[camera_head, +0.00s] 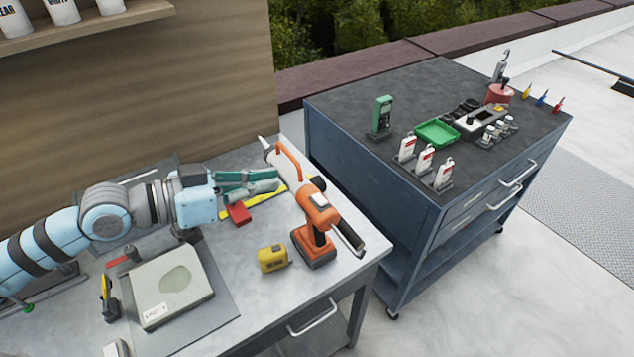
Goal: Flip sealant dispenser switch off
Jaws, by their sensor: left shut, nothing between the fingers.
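The orange sealant dispenser (318,217) stands on its dark base on the grey workbench, near the bench's right edge. Its nozzle points to the back left, and a small pale patch shows on its upper body. I cannot make out its switch or the switch's position. My left arm comes in from the left, and my left gripper (276,180) is shut and empty. Its green fingers point right, toward the dispenser's front part, just left of the orange body. I cannot tell whether they touch it. My right gripper is not in view.
A yellow tape measure (272,259) and a pale slab (172,286) lie on the bench (228,336). A red block (238,213) and a yellow strip (262,203) lie near my left gripper. A blue cabinet (410,207) with a green tray (437,133) stands at right.

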